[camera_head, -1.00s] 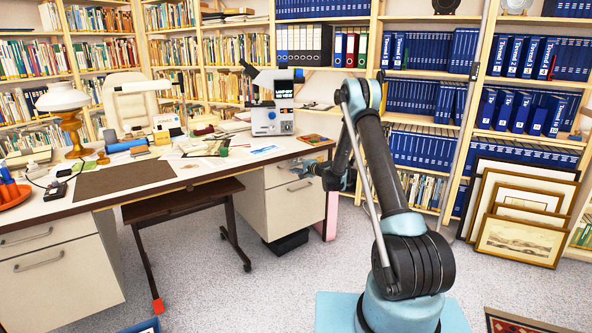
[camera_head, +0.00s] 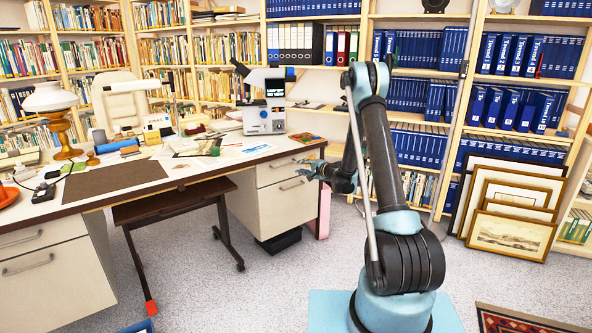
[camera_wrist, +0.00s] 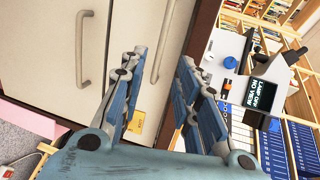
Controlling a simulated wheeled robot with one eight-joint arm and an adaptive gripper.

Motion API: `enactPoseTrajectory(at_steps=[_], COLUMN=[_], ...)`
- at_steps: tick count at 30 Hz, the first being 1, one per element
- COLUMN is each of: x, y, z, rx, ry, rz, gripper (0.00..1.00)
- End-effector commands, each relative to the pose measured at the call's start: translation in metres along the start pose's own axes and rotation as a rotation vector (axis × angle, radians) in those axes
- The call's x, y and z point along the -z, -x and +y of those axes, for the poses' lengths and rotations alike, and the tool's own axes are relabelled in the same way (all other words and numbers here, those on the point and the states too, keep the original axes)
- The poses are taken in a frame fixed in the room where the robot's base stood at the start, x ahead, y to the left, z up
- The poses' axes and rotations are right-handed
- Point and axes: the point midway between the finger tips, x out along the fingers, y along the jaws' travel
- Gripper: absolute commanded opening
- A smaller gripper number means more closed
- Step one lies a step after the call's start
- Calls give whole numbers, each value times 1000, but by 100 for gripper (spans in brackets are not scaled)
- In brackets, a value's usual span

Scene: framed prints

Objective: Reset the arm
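My gripper (camera_head: 316,170) is in front of the drawer unit (camera_head: 285,205) at the right end of the desk, close to the upper drawers. In the wrist view my gripper (camera_wrist: 158,72) has its two blue-padded fingers apart, with a clear gap between them. Nothing is held in it. Drawer fronts with metal handles (camera_wrist: 84,50) show beyond the fingers. My arm rises from its blue base and bends down at the elbow toward the desk. From these views I cannot tell whether a finger touches the drawer unit.
The desk (camera_head: 225,157) carries a microscope (camera_head: 264,112), a lamp (camera_head: 56,105) and papers. Bookshelves (camera_head: 415,100) line the back. Framed prints (camera_head: 510,232) lean at the right.

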Motion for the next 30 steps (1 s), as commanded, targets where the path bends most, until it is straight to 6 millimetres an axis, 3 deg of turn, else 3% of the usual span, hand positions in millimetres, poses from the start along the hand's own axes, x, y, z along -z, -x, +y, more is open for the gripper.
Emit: enactPoseTrajectory(at_steps=[4,17,23,30], x=[0,-1,-10,-30], y=[9,12,32,73], z=[0,-3,-27,-61], rx=[0,-6,-52,-144], ry=[0,6,61,162], rz=[1,-2,-16,-43], gripper=[30,30,30,30])
